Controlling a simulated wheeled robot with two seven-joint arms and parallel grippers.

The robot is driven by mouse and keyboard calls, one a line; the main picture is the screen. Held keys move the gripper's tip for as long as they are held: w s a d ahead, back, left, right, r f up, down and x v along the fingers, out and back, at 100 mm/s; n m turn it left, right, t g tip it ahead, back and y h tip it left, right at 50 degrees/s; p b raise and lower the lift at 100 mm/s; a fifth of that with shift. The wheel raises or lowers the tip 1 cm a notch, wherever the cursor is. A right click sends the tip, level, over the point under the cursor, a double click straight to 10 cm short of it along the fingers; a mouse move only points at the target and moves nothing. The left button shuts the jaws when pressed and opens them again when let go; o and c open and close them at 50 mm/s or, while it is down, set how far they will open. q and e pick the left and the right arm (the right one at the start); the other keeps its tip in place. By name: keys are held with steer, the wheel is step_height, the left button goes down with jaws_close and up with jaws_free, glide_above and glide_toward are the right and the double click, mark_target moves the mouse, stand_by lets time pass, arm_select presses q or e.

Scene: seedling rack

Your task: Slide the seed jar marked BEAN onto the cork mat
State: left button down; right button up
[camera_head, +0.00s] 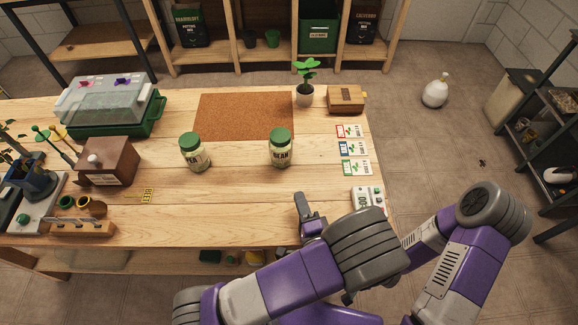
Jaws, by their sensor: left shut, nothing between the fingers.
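The BEAN jar (281,151), with a green lid and pale label, stands upright on the wooden table. Its base is just in front of the cork mat's near edge, and its lid overlaps the mat in the picture. The brown cork mat (243,112) lies flat at the back middle of the table. My left gripper (303,199) is shut and empty, in front of and slightly right of the BEAN jar, apart from it. My right arm shows at the right, but its gripper is not in view.
A similar green-lidded jar (195,155) stands left of the BEAN jar. A potted plant (305,97) and wooden box (345,100) are right of the mat. Seed cards (353,149) lie at the right edge. A brown box (110,163) stands left. The mat is clear.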

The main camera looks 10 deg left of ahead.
mark_target(285, 158)
arm_select(q)
steer(key=b+x, duration=0.2)
steer(key=x, duration=1)
steer(key=shift+w, duration=0.1)
arm_select(e)
step_height(285, 158, down, 3)
steer(key=shift+r, duration=0.2)
